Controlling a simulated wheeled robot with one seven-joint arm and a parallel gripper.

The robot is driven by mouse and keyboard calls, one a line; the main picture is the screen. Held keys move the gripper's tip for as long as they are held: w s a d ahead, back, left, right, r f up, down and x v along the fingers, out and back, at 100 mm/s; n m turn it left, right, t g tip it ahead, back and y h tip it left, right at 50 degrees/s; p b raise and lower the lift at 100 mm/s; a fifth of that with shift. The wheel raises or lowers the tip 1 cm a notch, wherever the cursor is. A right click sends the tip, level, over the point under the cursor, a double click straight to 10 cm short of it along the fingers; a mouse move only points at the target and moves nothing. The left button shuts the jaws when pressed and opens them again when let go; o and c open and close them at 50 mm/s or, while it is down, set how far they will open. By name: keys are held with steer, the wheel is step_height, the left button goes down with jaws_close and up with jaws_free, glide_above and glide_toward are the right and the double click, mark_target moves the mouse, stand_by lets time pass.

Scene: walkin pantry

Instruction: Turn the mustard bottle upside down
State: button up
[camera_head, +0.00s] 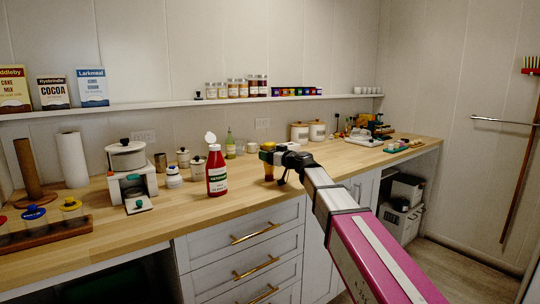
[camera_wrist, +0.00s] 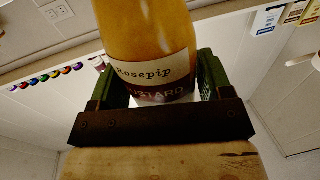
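The mustard bottle (camera_head: 268,171) is an amber bottle over the wooden counter, partly hidden by my gripper (camera_head: 279,158). In the wrist view the mustard bottle (camera_wrist: 146,35) stands between the two dark green fingers of my gripper (camera_wrist: 162,82), which are shut on its sides. Its "Rosepip mustard" label reads upright in that view, while the wall outlet and shelf behind appear inverted, so the bottle looks upside down in the room. I cannot tell whether its lower end touches the counter.
A red ketchup bottle (camera_head: 217,171) with a white top stands to the left on the counter (camera_head: 235,196). A greenish bottle (camera_head: 230,145) and white canisters (camera_head: 317,131) stand behind. A wall shelf (camera_head: 190,103) carries boxes, jars and small tins.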

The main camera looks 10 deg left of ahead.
steer(key=shift+o, duration=1.2)
steer(key=shift+s+f, duration=0.35)
steer(key=shift+f, duration=0.35)
steer(key=r+v, duration=0.1)
steer(key=v, duration=0.9)
steer(key=shift+d+r, duration=0.15)
steer(key=shift+d, duration=0.25)
steer(key=shift+w, duration=0.1)
